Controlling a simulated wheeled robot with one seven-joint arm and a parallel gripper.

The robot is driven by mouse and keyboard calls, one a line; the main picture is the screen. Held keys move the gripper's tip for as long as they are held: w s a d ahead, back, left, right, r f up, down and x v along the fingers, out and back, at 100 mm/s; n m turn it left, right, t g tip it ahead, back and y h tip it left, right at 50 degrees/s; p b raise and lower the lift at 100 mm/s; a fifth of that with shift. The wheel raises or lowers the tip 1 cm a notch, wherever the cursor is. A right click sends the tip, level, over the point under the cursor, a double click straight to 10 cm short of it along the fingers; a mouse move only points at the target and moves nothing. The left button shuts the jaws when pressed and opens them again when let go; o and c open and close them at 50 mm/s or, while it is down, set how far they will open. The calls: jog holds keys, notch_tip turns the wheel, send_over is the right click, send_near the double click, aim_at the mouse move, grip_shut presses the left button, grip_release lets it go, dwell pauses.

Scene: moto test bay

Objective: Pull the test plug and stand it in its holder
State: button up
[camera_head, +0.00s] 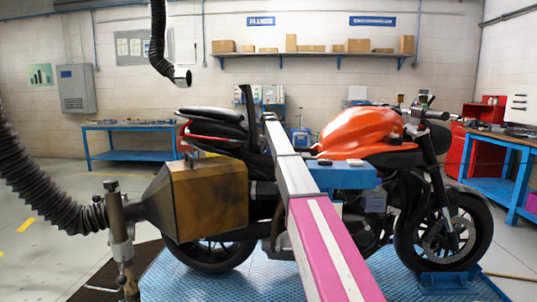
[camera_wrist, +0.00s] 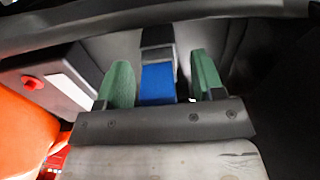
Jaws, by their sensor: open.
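My gripper (camera_wrist: 164,76) shows in the wrist view with its two green fingers apart. A blue block (camera_wrist: 158,84) with a grey and black upper part lies between the fingers in the picture. It may be the test plug, but I cannot tell for sure. I cannot tell whether the fingers touch it. In the head view my pink and white arm reaches over the motorcycle (camera_head: 365,130), and my gripper cannot be made out there. I cannot pick out the holder in either view.
A blue tray (camera_head: 348,176) sits by the motorcycle's orange tank. A pale panel with a red button (camera_wrist: 32,82) is left of my fingers. A brown exhaust hood (camera_head: 205,198) on a hose stands at the motorcycle's rear. Blue benches (camera_head: 130,154) stand behind.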

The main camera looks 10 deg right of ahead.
dwell(0.3)
grip_shut()
jog(key=shift+r, duration=0.25)
jog(key=shift+r, duration=2.75)
jog(key=shift+r, duration=0.1)
jog(key=shift+r, duration=2.4)
